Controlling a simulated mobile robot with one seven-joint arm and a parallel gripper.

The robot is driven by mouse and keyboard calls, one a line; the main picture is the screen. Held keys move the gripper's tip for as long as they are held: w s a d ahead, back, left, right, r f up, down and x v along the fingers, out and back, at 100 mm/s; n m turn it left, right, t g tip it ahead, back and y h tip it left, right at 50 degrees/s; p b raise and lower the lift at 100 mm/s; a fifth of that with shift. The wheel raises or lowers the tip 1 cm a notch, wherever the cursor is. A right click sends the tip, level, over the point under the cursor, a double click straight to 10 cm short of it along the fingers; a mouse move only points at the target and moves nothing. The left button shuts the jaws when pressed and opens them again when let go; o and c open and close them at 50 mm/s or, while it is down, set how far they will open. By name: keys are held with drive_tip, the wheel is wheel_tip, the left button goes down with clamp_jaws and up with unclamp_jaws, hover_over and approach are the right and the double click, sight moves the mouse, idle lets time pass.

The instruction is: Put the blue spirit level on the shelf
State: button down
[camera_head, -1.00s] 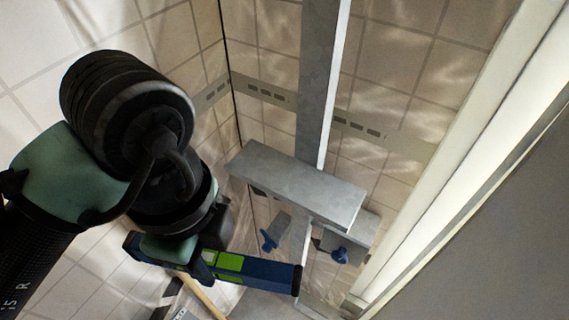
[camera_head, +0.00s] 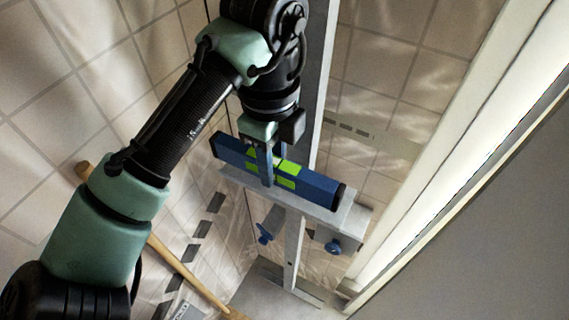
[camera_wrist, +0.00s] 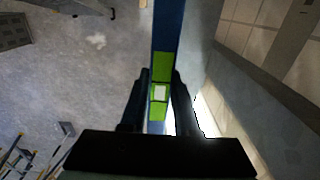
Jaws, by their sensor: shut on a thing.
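The blue spirit level (camera_head: 313,185) with bright green panels lies lengthwise over the grey shelf (camera_head: 237,178) on the metal post. My gripper (camera_head: 266,178) is shut on its middle from above. In the wrist view the level (camera_wrist: 168,30) runs between my two fingers (camera_wrist: 158,100). The level hides most of the shelf top. I cannot tell whether its underside touches the shelf or is just above it.
A grey metal post (camera_head: 319,90) rises behind the shelf. Blue knobs (camera_head: 333,246) hang below it. A wooden handle (camera_head: 180,265) leans at the lower left. A tiled wall (camera_head: 385,75) is behind, and a pale frame (camera_head: 450,130) stands at right.

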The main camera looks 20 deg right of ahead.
drive_tip(key=shift+w+d+f+p, duration=0.7)
drive_tip(key=shift+w+d+f, duration=0.4)
drive_tip(key=shift+w+d, duration=0.1)
wheel_tip(320, 180, down, 4)
drive_tip(key=shift+r+p, duration=0.15)
drive_tip(key=shift+p, duration=0.75)
drive_tip(key=shift+w+d+f+p, duration=0.15)
drive_tip(key=shift+f+p, duration=0.3)
drive_tip(key=shift+f, duration=0.15)
drive_tip(key=shift+f, duration=0.1)
drive_tip(key=c, duration=0.6)
unclamp_jaws()
drive_tip(key=shift+c, duration=0.2)
